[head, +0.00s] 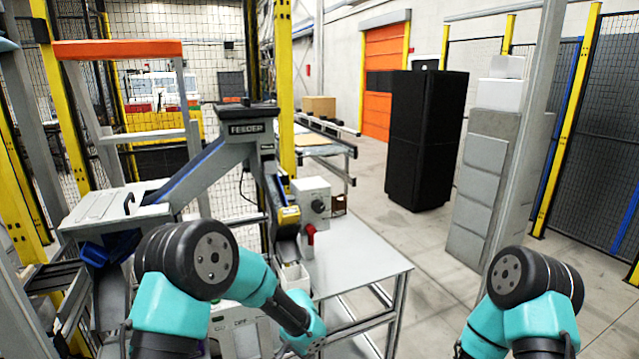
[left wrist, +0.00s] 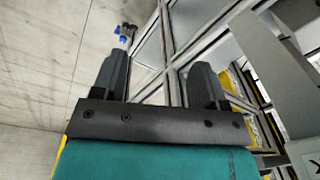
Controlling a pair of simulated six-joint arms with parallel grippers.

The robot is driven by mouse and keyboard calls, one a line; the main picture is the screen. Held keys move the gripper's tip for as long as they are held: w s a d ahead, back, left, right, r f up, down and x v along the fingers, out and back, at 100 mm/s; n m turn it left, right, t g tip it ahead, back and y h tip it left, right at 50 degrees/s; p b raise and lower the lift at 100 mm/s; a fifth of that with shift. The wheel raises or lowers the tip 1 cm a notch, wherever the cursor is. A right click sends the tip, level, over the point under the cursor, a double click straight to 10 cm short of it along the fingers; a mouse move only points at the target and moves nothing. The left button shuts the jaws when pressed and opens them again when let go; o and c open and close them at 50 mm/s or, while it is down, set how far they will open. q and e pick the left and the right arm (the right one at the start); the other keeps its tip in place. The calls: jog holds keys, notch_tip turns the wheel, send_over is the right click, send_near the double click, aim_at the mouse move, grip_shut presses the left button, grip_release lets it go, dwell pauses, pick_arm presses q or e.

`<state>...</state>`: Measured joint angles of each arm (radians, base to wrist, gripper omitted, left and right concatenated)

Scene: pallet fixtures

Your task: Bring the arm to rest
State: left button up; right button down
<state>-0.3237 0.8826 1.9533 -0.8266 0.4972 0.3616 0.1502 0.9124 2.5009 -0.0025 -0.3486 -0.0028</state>
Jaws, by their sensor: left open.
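My left arm, teal and black, comes in at the lower left of the head view and reaches toward the white table; its gripper is hidden there. In the left wrist view my left gripper (left wrist: 160,80) has its two dark fingers wide apart with nothing between them. Behind the fingers are metal frame bars and bare floor. My right arm, teal and black, is folded at the lower right of the head view. Its gripper is not visible.
A white table (head: 365,262) stands right of my left arm. A feeder (head: 247,128) with a sloped chute rises behind that arm. A grey box with a red-handled part (head: 310,238) is at the table's left. Open floor (head: 400,225) lies between table and black cabinet (head: 425,140).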

pick_arm(q)
jog(key=s+a+f+n+h, duration=0.2)
jog(key=s+a+f+n, duration=0.3)
jog(key=s+a, duration=0.3)
jog(key=s+a+f+n+h, duration=0.1)
jog(key=s+a+f+n, duration=0.4)
jog(key=s, duration=1.2)
jog(key=a+f, duration=0.3)
jog(key=shift+a+h, duration=0.35)
jog(key=shift+h, duration=0.05)
